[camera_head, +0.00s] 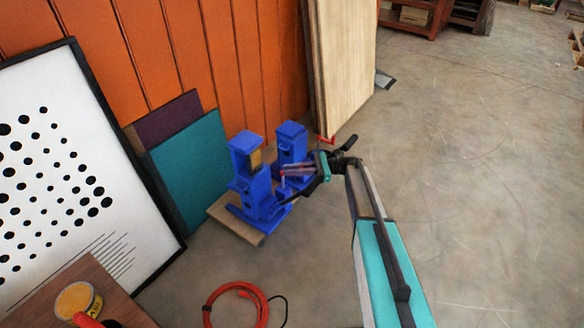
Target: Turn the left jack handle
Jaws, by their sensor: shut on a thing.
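Two blue jacks stand side by side on the floor near the orange wall. The left jack (248,180) is upright on a wooden board, with a yellowish panel near its top. The right jack (291,142) stands just behind it, and a red handle (327,140) shows at its right. My gripper (289,186) reaches in from the right, at the right side of the left jack. It is shut on the left jack handle (283,179), which is small, reddish and mostly hidden by the fingers. My gripper also hides the lower part of the right jack.
Teal and purple panels (187,150) and a framed dotted board (60,190) lean at left. Plywood sheets (342,70) stand behind the jacks. A red cable coil (237,290) lies in front, near a wooden top with a tin (76,301). Floor at right is clear.

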